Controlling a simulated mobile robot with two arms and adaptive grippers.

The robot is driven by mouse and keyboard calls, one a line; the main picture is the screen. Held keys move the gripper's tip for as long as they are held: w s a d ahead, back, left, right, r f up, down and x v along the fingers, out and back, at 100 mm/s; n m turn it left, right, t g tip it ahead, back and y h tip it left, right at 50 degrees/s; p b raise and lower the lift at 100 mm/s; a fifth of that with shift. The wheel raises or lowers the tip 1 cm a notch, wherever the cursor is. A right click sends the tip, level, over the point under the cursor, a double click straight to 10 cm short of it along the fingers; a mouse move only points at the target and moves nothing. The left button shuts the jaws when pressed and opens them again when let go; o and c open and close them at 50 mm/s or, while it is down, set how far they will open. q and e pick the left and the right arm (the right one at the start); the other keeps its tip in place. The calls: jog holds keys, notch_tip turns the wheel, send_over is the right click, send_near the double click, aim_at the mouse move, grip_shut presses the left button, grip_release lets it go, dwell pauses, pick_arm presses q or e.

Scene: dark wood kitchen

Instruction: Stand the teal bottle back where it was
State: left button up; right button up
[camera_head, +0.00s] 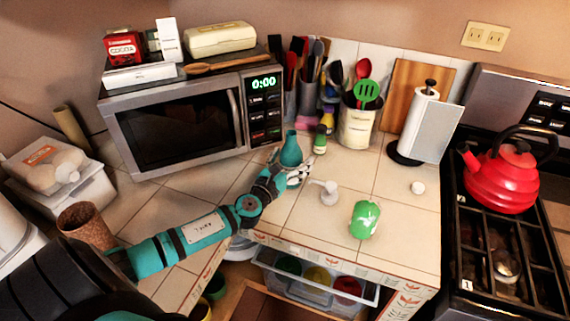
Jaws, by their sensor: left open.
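The teal bottle (290,152) stands upright on the tiled counter, just right of the microwave's front corner. Its narrow neck points up, and its lower part is partly hidden by my left gripper. My left gripper (287,168) reaches in from the lower left with its fingers open around the near side of the bottle. Whether a finger touches the bottle cannot be told. My right gripper is not in view.
A small green bottle (320,140) stands close right of the teal bottle. A white pump top (328,190), a green jar (365,220) and a small white ball-like thing (417,188) stand on the counter. The microwave (175,125) is at the left. An open drawer (310,280) juts out below.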

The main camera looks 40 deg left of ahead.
pick_arm(q)
jog(key=s, duration=0.3)
jog(key=s+b, duration=0.1)
jog(key=s, duration=0.3)
jog(key=s+d+b, duration=0.1)
jog(key=s, duration=0.2)
jog(key=shift+s, duration=0.35)
jog(key=shift+s+d+r, duration=0.1)
jog(key=shift+s+r, duration=0.05)
jog(key=shift+s, duration=0.5)
